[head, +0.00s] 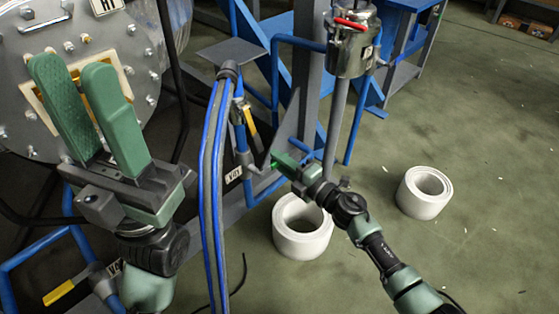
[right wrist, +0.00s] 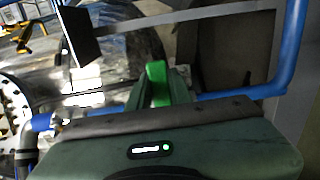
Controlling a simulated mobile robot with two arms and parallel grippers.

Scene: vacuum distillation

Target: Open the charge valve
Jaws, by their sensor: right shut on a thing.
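My right gripper (head: 277,162) is at the blue pipework in the middle of the head view, just right of a small valve label (head: 233,174). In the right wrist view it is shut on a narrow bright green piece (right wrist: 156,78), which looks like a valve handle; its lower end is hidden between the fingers. I cannot read which valve this is. A yellow lever (head: 250,124) stands above and left of that gripper, apart from it. My left gripper (head: 72,85) is open and empty in front of the round metal flange (head: 150,55).
Blue and grey hoses (head: 212,190) hang between my arms. A metal canister (head: 352,50) with a red handle (head: 350,23) is at the top. Two white rolls (head: 302,244) (head: 423,205) stand on the floor. Another yellow lever (head: 60,292) is at lower left. The right floor is mostly clear.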

